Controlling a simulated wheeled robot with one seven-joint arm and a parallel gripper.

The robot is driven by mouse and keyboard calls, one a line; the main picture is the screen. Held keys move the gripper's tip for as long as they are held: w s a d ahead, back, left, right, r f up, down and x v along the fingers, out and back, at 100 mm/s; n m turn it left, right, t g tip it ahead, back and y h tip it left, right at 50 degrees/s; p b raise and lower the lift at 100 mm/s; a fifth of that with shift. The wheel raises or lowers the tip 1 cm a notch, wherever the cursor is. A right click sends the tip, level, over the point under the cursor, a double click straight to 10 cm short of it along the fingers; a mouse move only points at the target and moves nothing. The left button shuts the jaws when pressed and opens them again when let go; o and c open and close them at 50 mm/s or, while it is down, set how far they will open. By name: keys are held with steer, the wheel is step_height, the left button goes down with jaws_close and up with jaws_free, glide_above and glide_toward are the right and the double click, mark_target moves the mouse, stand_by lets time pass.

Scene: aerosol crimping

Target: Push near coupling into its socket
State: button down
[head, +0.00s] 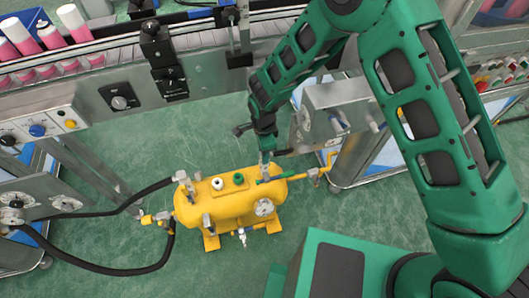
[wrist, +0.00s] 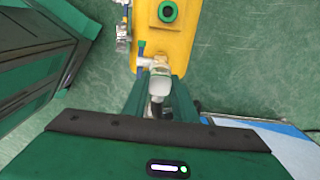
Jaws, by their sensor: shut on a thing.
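A yellow tank (head: 225,203) stands on the green floor, and its end with a green-ringed port shows in the wrist view (wrist: 178,40). My gripper (head: 266,158) is at the tank's upper right end. In the wrist view its two green fingers (wrist: 158,98) are shut on a pale grey coupling (wrist: 159,80) with a dark hose end (wrist: 156,108) behind it.
Black hoses (head: 100,269) run from the left panel (head: 28,200) to the tank's left side. A yellow pipe (head: 314,173) with a valve sticks out at the right, near a grey cabinet (head: 338,110). A conveyor (head: 190,45) with pink cans (head: 50,36) crosses the back.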

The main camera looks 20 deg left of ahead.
steer(key=shift+f, duration=0.1)
stand_by(0.4)
steer(key=c, duration=1.4)
jaws_free()
steer(key=shift+o, duration=0.2)
step_height(320, 180, up, 11)
steer(key=shift+f, duration=0.15)
